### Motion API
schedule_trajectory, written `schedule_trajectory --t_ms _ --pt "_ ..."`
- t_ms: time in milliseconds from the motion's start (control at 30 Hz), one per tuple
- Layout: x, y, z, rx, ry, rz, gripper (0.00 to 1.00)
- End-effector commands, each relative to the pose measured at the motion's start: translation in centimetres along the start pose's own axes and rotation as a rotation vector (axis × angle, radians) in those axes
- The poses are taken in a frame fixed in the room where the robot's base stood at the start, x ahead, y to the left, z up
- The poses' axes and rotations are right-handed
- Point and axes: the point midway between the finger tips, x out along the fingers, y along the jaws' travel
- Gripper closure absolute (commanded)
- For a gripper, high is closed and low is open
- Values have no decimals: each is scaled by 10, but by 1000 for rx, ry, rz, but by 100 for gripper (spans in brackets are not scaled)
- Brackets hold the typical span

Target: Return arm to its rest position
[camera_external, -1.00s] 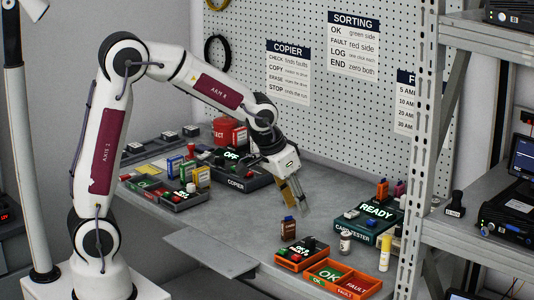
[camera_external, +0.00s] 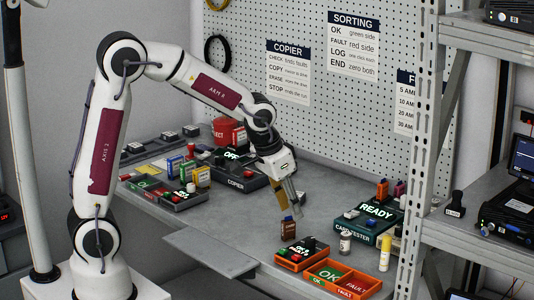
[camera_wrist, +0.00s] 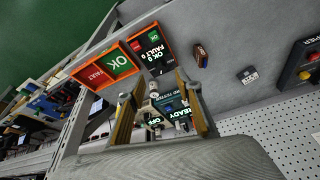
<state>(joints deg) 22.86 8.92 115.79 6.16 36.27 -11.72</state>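My arm reaches over the grey bench, and my gripper (camera_external: 290,207) hangs pointing down above it in the external view. In the wrist view my gripper (camera_wrist: 160,118) has its two fingers spread apart with nothing held between them. The same brown block shows in the wrist view (camera_wrist: 201,55), outside the fingers.
The orange OK/FAULT tray (camera_external: 365,291) and an orange-trimmed counter box (camera_external: 292,263) lie at the front. The card tester (camera_external: 358,229) is to the right, with a small vial (camera_external: 345,242) beside it. The copier (camera_external: 250,181) is behind. A metal shelf post (camera_external: 420,160) stands at right.

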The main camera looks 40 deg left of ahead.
Motion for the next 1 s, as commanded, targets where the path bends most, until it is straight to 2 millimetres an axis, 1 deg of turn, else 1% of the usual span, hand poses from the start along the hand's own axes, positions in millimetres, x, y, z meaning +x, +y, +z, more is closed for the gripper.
schedule_trajectory --t_ms 67,100,233,600,1000 --pt "2 -1 16 14 -37 -2 65" --pt "0 -2 24 22 -52 -2 65" --pt "-11 -9 47 32 -83 -3 65" --pt "-58 -40 106 5 -107 -6 65" --pt "-101 -67 162 -57 -77 -13 65"
